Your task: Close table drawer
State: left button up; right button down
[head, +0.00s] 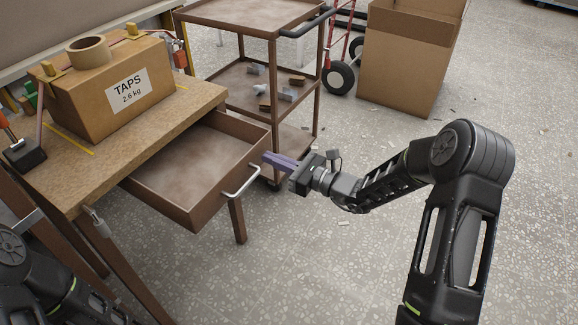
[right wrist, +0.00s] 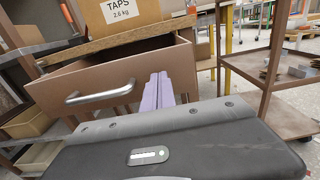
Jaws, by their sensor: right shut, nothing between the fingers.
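The table drawer (head: 197,168) is pulled out of the wooden table (head: 120,143) and is empty. Its front carries a silver bar handle (head: 242,183). In the right wrist view the drawer front (right wrist: 152,77) and the handle (right wrist: 98,95) show ahead and to the left. My right gripper (head: 268,159) has purple fingers and is shut and empty, close to the far right end of the drawer front. In the right wrist view its fingers (right wrist: 158,92) overlap the drawer front; I cannot tell whether they touch it. Part of my left arm shows at bottom left, but its gripper is not visible.
A cardboard box marked TAPS (head: 112,85) sits on the table with a tape roll (head: 88,50) on top. A brown shelf cart (head: 262,82) stands close behind the drawer. A large open carton (head: 408,65) is at the back. The floor in front is mostly clear.

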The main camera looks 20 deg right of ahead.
jog(key=shift+w+a, duration=0.35)
jog(key=shift+w, duration=0.05)
pick_arm(q)
jog(key=shift+f, duration=0.1)
pick_arm(e)
jog(key=shift+w, duration=0.1)
